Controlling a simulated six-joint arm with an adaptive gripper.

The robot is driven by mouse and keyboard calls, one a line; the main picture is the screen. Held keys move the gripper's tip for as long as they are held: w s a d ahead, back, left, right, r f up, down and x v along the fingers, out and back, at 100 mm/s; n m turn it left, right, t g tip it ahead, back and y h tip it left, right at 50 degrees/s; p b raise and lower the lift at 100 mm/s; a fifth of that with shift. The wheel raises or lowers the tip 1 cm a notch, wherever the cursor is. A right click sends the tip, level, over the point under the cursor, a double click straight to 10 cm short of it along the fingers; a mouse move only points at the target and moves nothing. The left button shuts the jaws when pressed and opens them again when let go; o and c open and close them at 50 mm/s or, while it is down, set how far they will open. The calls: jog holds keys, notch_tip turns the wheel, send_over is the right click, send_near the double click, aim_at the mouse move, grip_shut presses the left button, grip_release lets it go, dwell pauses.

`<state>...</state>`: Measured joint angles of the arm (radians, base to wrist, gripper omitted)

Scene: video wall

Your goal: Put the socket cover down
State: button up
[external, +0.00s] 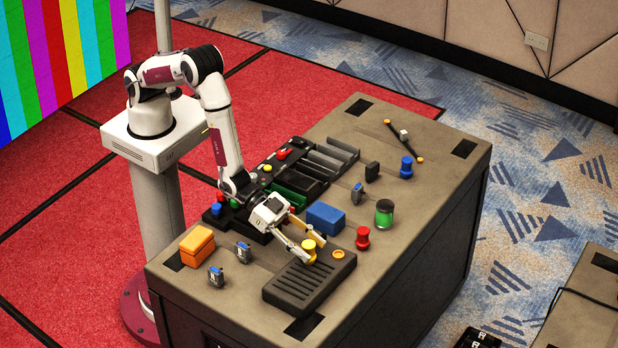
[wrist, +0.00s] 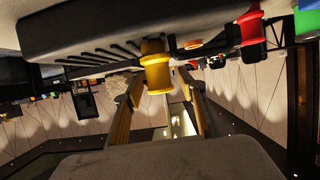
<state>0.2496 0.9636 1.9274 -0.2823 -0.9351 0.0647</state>
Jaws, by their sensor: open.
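A yellow spool-shaped piece (external: 309,244), which I take to be the socket cover, stands upright at the far end of the dark ribbed block (external: 300,287) on the bench. My gripper (external: 316,251) is open, with its fingertips low on either side of the yellow piece. The wrist view also shows the yellow piece (wrist: 156,66) between the ends of the two spread fingers. I cannot tell whether a finger touches it. The piece's base is partly hidden by the fingers in the external view.
A red spool-shaped piece (external: 362,238) and an orange ring (external: 338,254) are close on the right. A blue box (external: 326,218) stands behind my gripper, and a green jar (external: 384,213) farther right. An orange box (external: 197,246) is at left. The bench's front right is clear.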

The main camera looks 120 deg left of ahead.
jog(key=shift+r, duration=0.2)
jog(key=v, duration=1.2)
dwell(0.8)
